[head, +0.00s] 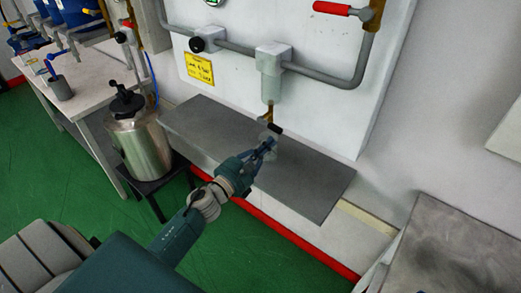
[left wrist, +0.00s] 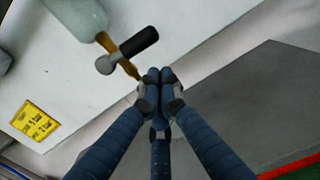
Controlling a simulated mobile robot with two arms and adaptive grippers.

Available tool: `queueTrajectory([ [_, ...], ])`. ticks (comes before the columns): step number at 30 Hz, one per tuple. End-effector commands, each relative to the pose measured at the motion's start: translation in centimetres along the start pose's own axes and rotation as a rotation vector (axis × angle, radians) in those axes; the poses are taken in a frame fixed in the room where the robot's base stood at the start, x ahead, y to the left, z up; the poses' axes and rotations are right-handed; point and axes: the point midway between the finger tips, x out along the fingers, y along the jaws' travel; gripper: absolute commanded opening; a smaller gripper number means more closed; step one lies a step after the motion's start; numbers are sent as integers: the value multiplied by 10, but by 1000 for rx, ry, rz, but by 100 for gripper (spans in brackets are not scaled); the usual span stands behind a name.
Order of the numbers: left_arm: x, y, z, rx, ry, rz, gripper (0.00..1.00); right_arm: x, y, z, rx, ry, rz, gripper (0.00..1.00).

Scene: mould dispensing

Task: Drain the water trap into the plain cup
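The water trap (head: 271,88) is a pale translucent bowl under a grey block on the wall panel's pipe. A brass drain with a black lever handle (head: 270,124) hangs below it. In the left wrist view, the trap's bowl (left wrist: 80,18) and the black lever (left wrist: 138,42) show at upper left. My left gripper (head: 270,141) is just below the lever, over the grey shelf; in the wrist view its fingertips (left wrist: 160,76) are together with nothing seen between them, apart from the lever. A grey cup (head: 60,88) stands on the left bench; I cannot tell whether it is the plain cup. My right gripper is out of view.
A steel pressure pot (head: 140,143) stands on a black stool to the left. A yellow label (head: 199,69) and a red-handled valve (head: 330,8) are on the panel. A grey surface (head: 440,250) is at lower right.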

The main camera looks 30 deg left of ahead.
Motion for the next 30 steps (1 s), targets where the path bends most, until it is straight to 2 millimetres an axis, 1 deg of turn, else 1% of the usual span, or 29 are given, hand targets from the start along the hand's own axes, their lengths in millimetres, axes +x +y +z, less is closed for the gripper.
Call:
queueTrajectory([
  [1, 1, 0, 9, 0, 1, -1, 0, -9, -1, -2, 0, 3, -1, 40],
  [3, 2, 0, 12, -1, 1, -1, 0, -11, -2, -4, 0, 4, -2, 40],
  [15, 3, -1, 14, -2, 1, -1, 0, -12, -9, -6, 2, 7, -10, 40],
  [17, 4, -1, 17, -17, 0, 0, 0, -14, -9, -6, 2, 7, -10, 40],
  [21, 5, -2, 30, -107, 1, 5, 0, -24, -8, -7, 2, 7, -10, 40],
  [24, 6, -3, 31, -134, 0, 6, 0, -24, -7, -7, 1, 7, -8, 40],
  [30, 6, -3, 31, -132, -3, 6, 0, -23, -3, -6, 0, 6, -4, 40],
])
